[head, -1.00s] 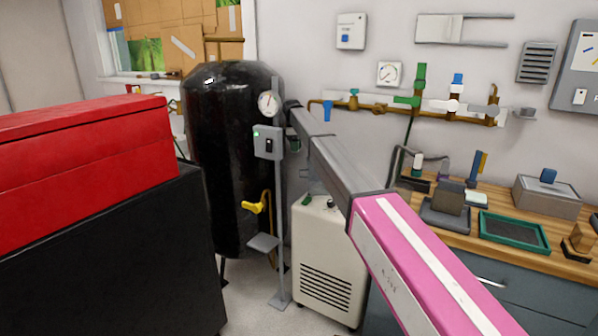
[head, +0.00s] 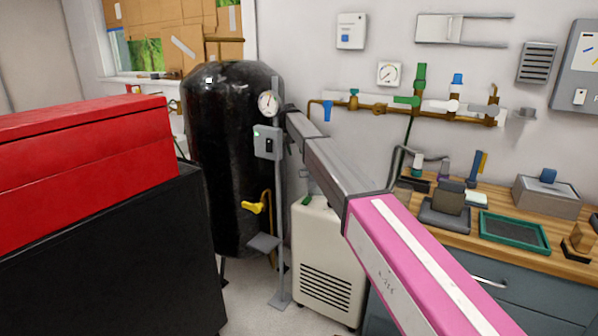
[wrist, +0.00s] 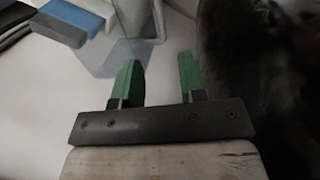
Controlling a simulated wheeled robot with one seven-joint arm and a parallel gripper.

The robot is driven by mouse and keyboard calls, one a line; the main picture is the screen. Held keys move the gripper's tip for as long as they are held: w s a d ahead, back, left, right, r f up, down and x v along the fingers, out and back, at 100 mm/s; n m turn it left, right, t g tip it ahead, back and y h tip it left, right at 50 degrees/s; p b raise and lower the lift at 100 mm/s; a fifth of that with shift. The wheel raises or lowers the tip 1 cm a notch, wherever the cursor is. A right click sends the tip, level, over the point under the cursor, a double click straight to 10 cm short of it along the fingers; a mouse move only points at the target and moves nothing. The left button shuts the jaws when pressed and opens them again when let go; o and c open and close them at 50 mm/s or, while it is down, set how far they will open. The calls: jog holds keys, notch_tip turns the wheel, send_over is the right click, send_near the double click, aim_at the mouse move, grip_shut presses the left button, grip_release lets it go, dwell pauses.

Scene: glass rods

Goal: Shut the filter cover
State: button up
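I cannot tell which thing is the filter cover; no part in view is plainly one. My gripper is hidden in the head view, where my arm reaches back between the black tank (head: 228,160) and the wall pipe (head: 385,106). In the wrist view my gripper (wrist: 158,72) has its two green fingers apart, with only a pale surface seen between them. A blue piece (wrist: 70,18) and grey pieces lie at the upper left, beyond the fingers. A dark, blurred surface fills the right side.
A grey switch box (head: 268,143) on a post and a round gauge (head: 268,103) stand close to my arm's far end. A cream cabinet (head: 325,270) stands below. A workbench (head: 465,243) with several items is at right, a red chest (head: 80,165) at left.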

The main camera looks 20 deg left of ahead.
jog(key=f, duration=0.3)
jog(key=d+f, duration=0.1)
jog(key=f, duration=0.6)
jog(key=shift+w+d, duration=0.25)
jog(key=shift+d, duration=0.1)
jog(key=shift+r, duration=0.1)
grip_shut()
